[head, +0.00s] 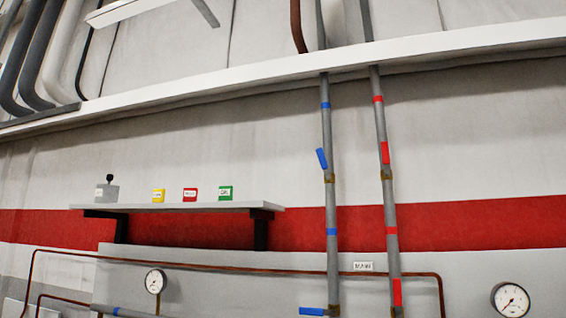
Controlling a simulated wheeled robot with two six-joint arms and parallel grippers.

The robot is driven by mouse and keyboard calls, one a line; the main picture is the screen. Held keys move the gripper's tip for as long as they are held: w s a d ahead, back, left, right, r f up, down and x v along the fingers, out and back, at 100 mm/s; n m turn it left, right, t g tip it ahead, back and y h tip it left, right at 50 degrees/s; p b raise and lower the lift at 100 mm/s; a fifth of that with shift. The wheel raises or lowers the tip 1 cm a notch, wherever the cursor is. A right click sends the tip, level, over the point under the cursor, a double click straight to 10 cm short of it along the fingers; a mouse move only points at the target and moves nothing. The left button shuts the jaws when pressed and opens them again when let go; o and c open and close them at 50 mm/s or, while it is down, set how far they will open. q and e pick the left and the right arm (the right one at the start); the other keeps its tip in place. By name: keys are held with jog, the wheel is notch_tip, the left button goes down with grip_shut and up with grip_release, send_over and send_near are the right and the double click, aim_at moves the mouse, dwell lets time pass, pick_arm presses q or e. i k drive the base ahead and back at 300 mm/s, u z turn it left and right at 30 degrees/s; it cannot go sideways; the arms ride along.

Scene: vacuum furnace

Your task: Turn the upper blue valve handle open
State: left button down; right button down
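The upper blue valve handle (322,158) sits on the left of two grey vertical pipes (328,205), just above a brown fitting (330,178). It is close to upright, tilted a little with its top leaning left of the pipe. A lower blue handle (312,311) on the same pipe lies horizontal, pointing left, at the bottom edge of the view. Neither of my grippers shows in the head view, so no gripper is seen near the handle.
The right pipe (382,130) carries red handles, the upper one (385,152) upright. A shelf (180,207) with yellow, red and green boxes stands left. Gauges (155,281) and (510,299) flank the pipes. A white beam (270,75) crosses above. The wall around the upper handle is clear.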

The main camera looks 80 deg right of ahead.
aim_at(320, 154)
jog(key=i, duration=0.85)
jog(key=z, duration=1.85)
